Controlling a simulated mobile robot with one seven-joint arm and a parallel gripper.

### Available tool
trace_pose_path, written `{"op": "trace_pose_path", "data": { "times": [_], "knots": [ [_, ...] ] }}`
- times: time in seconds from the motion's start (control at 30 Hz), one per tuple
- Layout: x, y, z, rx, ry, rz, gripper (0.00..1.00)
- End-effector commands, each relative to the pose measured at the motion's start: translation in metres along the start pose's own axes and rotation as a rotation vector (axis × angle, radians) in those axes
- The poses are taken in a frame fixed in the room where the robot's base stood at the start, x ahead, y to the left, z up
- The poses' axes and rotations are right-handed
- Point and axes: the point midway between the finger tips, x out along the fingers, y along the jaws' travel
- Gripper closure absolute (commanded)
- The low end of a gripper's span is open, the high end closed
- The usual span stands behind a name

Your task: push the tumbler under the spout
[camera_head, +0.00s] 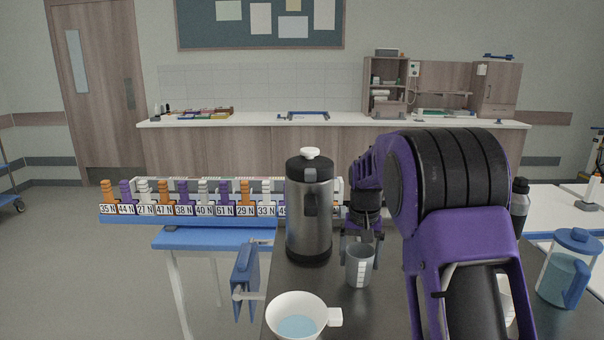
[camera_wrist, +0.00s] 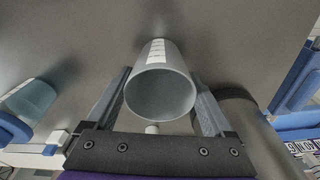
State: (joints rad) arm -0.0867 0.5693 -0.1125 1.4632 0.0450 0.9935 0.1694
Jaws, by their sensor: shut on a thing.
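The tumbler, a small grey cup with a white marked scale, stands upright on the dark counter in the head view (camera_head: 358,268). In the wrist view I look into its open mouth (camera_wrist: 160,95); it looks empty. My gripper (camera_head: 360,246) comes from above with one finger on each side of it, and is shut on it. A steel pump flask (camera_head: 309,225) with a black top and white knob stands just left of the tumbler, apart from it. A dark part on its upper front looks like the spout. The tumbler is to the right of this part, not below it.
A white cup with a handle (camera_head: 283,308) holds bluish liquid at the counter's front left. A lidded pitcher (camera_head: 566,272) stands at the right. A blue rack of numbered coloured pegs (camera_head: 150,216) is behind left. My arm hides much of the counter's right side.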

Motion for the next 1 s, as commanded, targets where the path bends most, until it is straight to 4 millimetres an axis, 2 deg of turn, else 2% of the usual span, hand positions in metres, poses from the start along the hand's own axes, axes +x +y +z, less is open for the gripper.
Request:
{"op": "trace_pose_path", "data": {
  "times": [0.17,1.0],
  "knots": [
    [-0.001,-0.004,0.0,-0.002,0.0,0.0,0.8],
    [-0.001,-0.063,0.003,-0.001,0.0,0.0,0.8]
  ]
}}
